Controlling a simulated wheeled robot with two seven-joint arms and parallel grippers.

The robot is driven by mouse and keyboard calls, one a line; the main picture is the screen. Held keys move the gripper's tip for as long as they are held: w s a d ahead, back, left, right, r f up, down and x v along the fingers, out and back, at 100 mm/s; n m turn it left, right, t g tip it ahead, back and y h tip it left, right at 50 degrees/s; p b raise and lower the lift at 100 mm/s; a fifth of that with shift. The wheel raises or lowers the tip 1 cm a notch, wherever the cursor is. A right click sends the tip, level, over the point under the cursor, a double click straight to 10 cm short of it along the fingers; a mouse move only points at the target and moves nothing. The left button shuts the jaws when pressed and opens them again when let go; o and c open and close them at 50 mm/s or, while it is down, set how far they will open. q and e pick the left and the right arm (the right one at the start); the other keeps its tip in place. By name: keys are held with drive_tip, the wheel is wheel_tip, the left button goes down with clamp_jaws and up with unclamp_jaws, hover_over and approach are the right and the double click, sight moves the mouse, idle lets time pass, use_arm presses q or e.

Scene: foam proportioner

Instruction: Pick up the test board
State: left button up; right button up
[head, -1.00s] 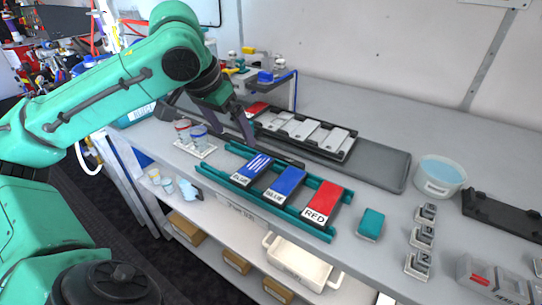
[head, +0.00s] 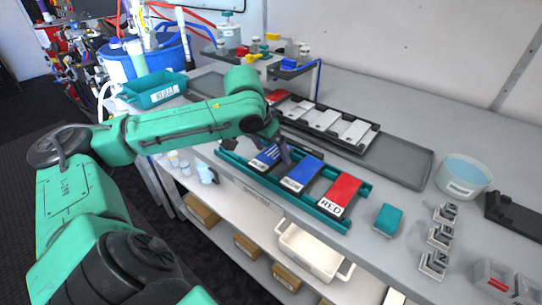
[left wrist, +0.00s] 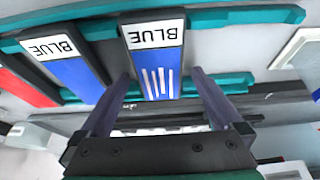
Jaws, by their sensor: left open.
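A teal rack (head: 330,222) on the bench holds three labelled boards side by side: a blue board with white stripes (head: 266,156), a plain blue board (head: 304,172) and a red board (head: 340,190). No board is marked as the test board. My left gripper (head: 285,152) is above the rack at the striped board, partly hiding it. In the left wrist view, its two fingers (left wrist: 160,76) are apart, one each side of the striped board (left wrist: 157,68); the plain blue board (left wrist: 75,70) is further left. I cannot tell if the fingers touch the board. My right gripper is not in view.
Behind the rack is a black tray with grey plates (head: 352,131) on a grey mat (head: 415,165). To the right are a teal block (head: 388,219), a tub of blue liquid (head: 463,176) and several numbered grey blocks (head: 439,236). A shelf below holds a white bin (head: 318,258).

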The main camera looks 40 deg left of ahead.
use_arm(q)
drive_tip(key=shift+r, duration=0.1)
drive_tip(key=c, duration=1.4)
